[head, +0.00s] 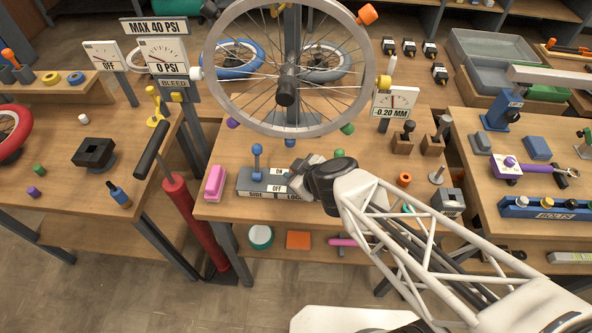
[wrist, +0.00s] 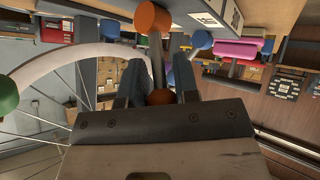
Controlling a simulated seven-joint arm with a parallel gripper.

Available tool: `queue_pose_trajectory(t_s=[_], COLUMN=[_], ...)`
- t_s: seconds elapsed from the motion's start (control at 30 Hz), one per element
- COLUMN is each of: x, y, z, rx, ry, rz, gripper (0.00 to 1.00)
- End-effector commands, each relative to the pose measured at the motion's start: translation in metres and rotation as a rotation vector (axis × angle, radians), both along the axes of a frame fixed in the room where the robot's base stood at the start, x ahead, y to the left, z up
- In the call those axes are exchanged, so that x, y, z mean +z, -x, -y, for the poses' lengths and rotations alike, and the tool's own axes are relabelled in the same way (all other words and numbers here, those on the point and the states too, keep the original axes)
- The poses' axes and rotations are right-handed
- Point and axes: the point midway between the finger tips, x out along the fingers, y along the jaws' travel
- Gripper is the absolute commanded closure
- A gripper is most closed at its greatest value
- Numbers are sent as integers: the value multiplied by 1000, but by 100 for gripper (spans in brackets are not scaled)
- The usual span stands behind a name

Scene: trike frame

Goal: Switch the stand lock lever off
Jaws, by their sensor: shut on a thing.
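The grey lock box (head: 246,181) sits at the front of the middle bench, with ON, OFF, SIDE and LOCK labels. A blue lever (head: 257,160) stands roughly upright on its left part, and blue also shows in the wrist view (wrist: 201,40). My gripper (head: 303,172) is at the box's right part and hides what is there in the head view. In the wrist view my gripper (wrist: 158,80) is shut on a lever with a grey shaft and orange ends (wrist: 151,18). Whether this lever points to ON or OFF cannot be told.
The spoked wheel (head: 215,106) stands just behind the box. A pink block (head: 214,184) lies to its left, and a red pump (head: 187,215) stands beyond that. An orange ring (head: 404,179) lies right of my gripper. Orange and green-white items sit on the shelf below.

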Motion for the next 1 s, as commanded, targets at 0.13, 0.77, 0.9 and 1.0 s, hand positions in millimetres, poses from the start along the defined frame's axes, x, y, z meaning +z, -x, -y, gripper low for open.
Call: queue_pose_trajectory(t_s=[0.13,0.77,0.9,1.0], x=[0,-1,-1,-1], y=[1,4,4,4], z=[0,0,0,0], rx=[0,-1,-1,-1], ry=[0,0,0,0], rz=[23,74,75,75], gripper=[100,100,100,100])
